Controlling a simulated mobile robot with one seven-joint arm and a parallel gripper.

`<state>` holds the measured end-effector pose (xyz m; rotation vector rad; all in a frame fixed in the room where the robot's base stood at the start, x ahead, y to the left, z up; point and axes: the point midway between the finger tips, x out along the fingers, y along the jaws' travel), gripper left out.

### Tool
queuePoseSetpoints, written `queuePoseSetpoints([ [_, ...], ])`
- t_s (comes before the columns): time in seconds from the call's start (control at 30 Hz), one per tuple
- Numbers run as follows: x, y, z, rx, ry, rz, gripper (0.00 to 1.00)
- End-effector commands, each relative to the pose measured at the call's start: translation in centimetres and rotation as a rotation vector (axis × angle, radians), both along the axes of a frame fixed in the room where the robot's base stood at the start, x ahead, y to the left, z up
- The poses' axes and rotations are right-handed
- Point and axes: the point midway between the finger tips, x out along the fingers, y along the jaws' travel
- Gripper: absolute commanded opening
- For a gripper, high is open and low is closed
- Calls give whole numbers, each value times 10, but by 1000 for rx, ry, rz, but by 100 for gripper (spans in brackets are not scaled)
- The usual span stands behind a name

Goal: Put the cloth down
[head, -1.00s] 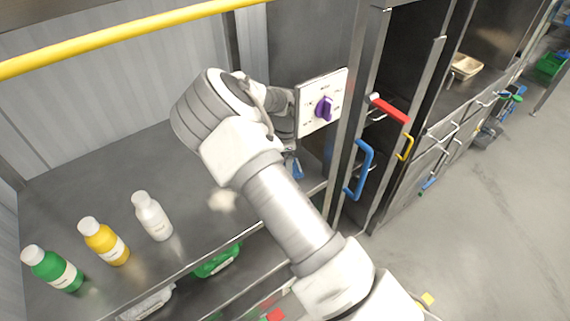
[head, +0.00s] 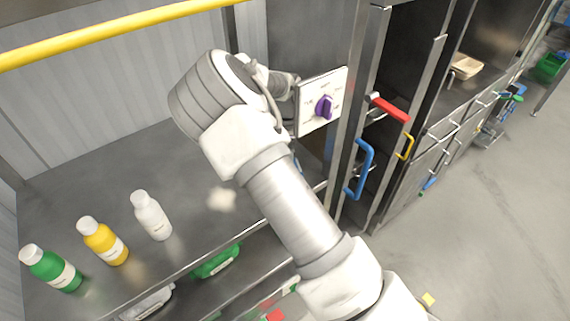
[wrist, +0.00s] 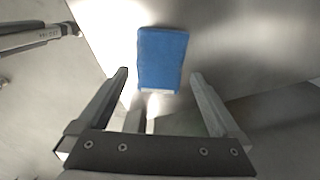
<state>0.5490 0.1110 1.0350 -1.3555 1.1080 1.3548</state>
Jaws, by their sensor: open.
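A blue cloth (wrist: 162,58) lies flat on the metal surface in the wrist view, beyond my fingertips. My gripper (wrist: 160,75) is open, with one finger on each side of the gap and nothing between them. The cloth is in line with the gap and looks apart from both fingers. In the head view my arm hides the gripper and nearly all of the cloth.
White (head: 152,216), yellow (head: 103,241) and green (head: 51,268) bottles stand on the steel counter (head: 100,185) at left. A panel with a purple knob (head: 323,107) and a blue handle (head: 360,168) are close right of my arm. A yellow rail (head: 110,32) crosses above.

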Motion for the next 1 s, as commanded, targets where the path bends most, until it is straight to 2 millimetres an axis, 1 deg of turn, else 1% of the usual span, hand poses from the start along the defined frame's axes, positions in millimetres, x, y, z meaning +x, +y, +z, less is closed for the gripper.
queuePoseSetpoints([
  [0.03, 1, 1, 8, 3, -5, 1, 100],
  [0.1, 1, 1, 19, 3, -3, 1, 100],
  [0.2, 1, 1, 29, 2, -3, 1, 100],
  [0.3, 0, 0, 35, 0, -1, 1, 100],
  [0.83, 0, 1, 37, 3, -1, 9, 100],
  [0.93, 3, 6, 40, 28, -17, 66, 100],
  [1.0, 7, 13, 46, 61, -39, 152, 100],
])
